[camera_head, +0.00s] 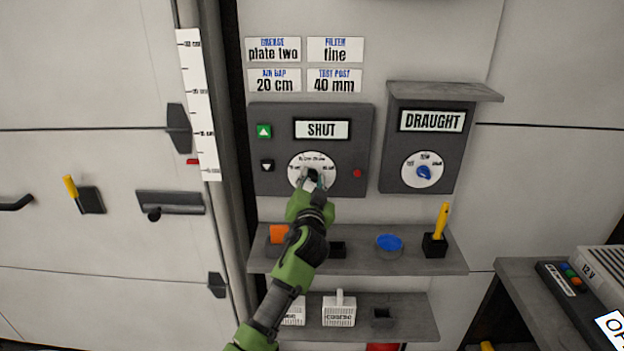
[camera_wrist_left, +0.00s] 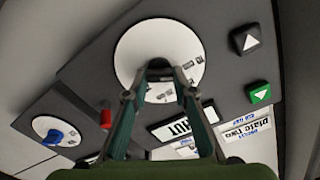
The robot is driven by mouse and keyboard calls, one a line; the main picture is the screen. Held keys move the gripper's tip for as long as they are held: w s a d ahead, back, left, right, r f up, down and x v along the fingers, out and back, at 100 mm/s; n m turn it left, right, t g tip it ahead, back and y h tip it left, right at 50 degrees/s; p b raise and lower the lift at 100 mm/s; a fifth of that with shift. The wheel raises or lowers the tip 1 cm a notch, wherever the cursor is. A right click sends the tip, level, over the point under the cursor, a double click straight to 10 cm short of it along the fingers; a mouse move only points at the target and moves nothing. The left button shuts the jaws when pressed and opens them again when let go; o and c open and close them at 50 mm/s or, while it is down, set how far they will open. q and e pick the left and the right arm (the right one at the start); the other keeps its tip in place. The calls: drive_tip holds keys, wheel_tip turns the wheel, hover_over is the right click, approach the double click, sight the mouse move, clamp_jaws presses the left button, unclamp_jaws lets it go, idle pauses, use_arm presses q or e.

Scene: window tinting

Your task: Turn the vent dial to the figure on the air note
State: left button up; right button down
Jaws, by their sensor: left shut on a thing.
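The air note (camera_head: 275,81) on the wall reads "AIR GAP 20 cm". Below it a dark panel (camera_head: 264,178) has a display (camera_head: 322,129) reading "SHUT" and a round white dial (camera_head: 328,163) with small cm marks around its edge. My left gripper (camera_head: 313,181) is shut on the dial's dark knob, which its fingers mostly hide. The left wrist view shows both fingers (camera_wrist_left: 160,75) together at the white dial face (camera_wrist_left: 150,42). The knob's pointing direction cannot be read. My right gripper is not in view.
A second panel (camera_head: 389,176) reads "DRAUGHT" and has a blue-knobbed dial (camera_head: 437,170). A green up button (camera_head: 264,131), a dark down button (camera_head: 267,166) and a red light (camera_head: 357,173) flank the white dial. A shelf (camera_head: 365,265) with small items juts out below.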

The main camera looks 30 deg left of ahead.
use_arm(q)
drive_tip(key=m+p, duration=0.1)
drive_tip(key=m, duration=0.3)
drive_tip(key=shift+d, duration=0.1)
drive_tip(key=m+p, duration=0.2)
drive_tip(key=m, duration=0.2)
drive_tip(key=shift+f+m, duration=0.1)
drive_tip(key=shift+m, duration=0.3)
drive_tip(key=m+p, duration=0.2)
drive_tip(key=m, duration=0.1)
drive_tip(key=shift+f+m, duration=0.1)
drive_tip(key=shift+m, duration=0.2)
drive_tip(key=m+p, duration=0.1)
drive_tip(key=m, duration=0.3)
drive_tip(key=shift+f+p, duration=0.2)
drive_tip(key=shift+p, duration=0.15)
drive_tip(key=o, duration=1.1)
